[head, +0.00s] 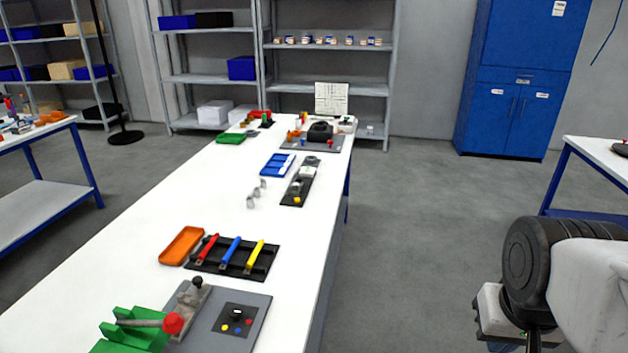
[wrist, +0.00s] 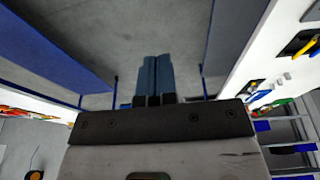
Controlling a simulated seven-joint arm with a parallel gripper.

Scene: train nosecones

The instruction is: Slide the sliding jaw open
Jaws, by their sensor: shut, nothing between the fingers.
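My gripper (wrist: 153,62) shows in the wrist view with its two blue-grey fingers together and nothing between them. It points over the floor beside the long table, well apart from the objects on it. In the head view my arm is at the lower right and the fingertips are out of frame. At the table's near end, a grey plate (head: 254,301) carries a grey block with a black knob (head: 196,294). Beside it is a green fixture (head: 133,335) with a grey rod ending in a red knob (head: 173,323). I cannot tell for certain which part is the sliding jaw.
On the white table (head: 190,220) are an orange tray (head: 181,246), a black rack (head: 262,264) with red, blue and yellow handled tools, and a blue tray (head: 277,164). A black panel with buttons (head: 236,320) sits on the grey plate. Open floor lies between table and arm.

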